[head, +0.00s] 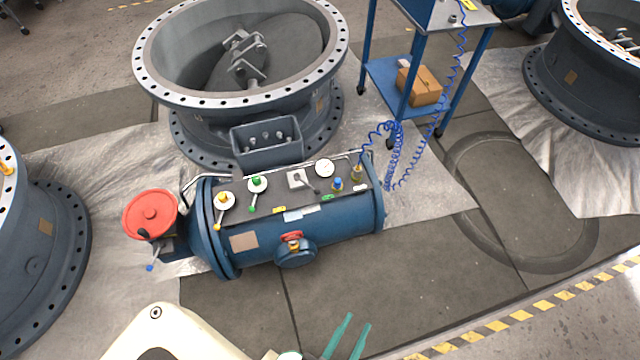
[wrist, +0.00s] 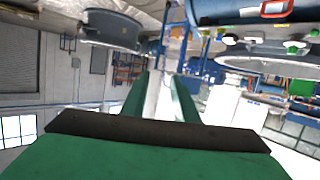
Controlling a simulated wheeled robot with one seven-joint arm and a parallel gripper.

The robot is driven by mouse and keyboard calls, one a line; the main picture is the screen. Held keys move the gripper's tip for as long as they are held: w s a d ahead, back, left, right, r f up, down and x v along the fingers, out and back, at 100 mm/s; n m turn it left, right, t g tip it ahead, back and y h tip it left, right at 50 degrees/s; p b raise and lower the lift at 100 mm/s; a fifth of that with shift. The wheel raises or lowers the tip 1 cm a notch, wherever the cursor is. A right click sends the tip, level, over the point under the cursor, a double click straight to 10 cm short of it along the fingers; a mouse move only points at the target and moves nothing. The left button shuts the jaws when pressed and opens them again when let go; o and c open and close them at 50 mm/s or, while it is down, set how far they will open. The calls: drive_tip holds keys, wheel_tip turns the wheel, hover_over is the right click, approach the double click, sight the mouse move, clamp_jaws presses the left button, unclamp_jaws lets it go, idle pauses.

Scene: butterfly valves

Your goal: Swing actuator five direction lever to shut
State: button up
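A blue horizontal cylinder actuator (head: 330,222) lies in front of a large flanged butterfly valve (head: 240,110). On its dark top panel sits a square pale plate with a grey lever (head: 301,180), which points to the lower right; this looks like the direction lever. No number five is readable. My gripper (head: 346,337) is at the bottom edge of the head view, well short of the actuator, with its green fingers apart and empty. The wrist view shows the same open gripper (wrist: 160,95), with part of a blue body at the top right.
Yellow-handled (head: 222,203) and green-handled (head: 256,188) valves, a round gauge (head: 324,168) and a blue knob (head: 338,183) share the panel. A red handwheel (head: 151,213) stands left. A blue cart (head: 385,80) with coiled hose (head: 397,150) is behind. Floor in front is clear.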

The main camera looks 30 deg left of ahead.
drive_tip(key=w+a+f+n+g+y, duration=0.1)
drive_tip(key=w+a+f+n+g, duration=0.15)
drive_tip(key=w+f, duration=0.45)
drive_tip(key=w+a+f+n+g, duration=0.1)
drive_tip(key=w+a+f+n, duration=0.15)
drive_tip(key=w+f, duration=0.55)
wheel_tip(320, 180, up, 6)
drive_tip(key=n+g+h, duration=0.2)
drive_tip(key=n+g, duration=0.7)
drive_tip(key=n, duration=0.1)
hover_over(310, 186)
drive_tip(key=s, duration=0.2)
drive_tip(key=x, duration=1)
drive_tip(key=shift+s+a+f, duration=0.15)
drive_tip(key=shift+a+f, duration=0.05)
drive_tip(key=shift+a, duration=0.05)
clamp_jaws()
